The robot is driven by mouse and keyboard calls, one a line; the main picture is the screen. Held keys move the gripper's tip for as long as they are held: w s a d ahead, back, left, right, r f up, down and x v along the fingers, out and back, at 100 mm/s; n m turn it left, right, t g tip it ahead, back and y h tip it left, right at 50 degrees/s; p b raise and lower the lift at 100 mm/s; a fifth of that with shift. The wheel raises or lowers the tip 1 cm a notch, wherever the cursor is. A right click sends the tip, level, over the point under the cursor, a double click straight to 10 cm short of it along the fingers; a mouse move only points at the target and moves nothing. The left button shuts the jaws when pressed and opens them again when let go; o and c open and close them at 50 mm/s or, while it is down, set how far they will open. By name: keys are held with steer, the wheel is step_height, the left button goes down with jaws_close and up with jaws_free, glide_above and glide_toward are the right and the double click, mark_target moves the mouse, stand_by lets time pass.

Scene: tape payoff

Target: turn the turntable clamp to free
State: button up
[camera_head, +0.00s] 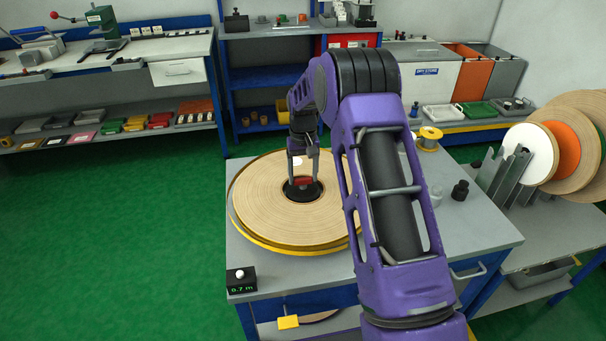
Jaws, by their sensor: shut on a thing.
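The turntable (262,242) lies flat on the grey workbench, its yellow rim showing around a wide tan tape roll (265,205). At the centre is the dark hub with the turntable clamp (304,182), which shows a red part on top. My gripper (302,176) points down over the hub from above and is shut on the clamp. The fingers partly hide the clamp, so which way it is turned cannot be told. My purple arm reaches in from the lower right and covers the right side of the roll.
A black box with a green "0.7 m" display (241,280) stands at the bench's front left corner. A yellow spool (429,138) and dark weights (460,190) stand at the right. A rack of large rolls (566,150) is farther right. Green floor is clear at left.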

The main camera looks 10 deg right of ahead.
mark_target(303, 178)
stand_by(0.5)
steer(key=o, duration=1.4)
step_height(303, 178, up, 18)
steer(key=shift+f+p, duration=0.2)
steer(key=shift+p, duration=0.65)
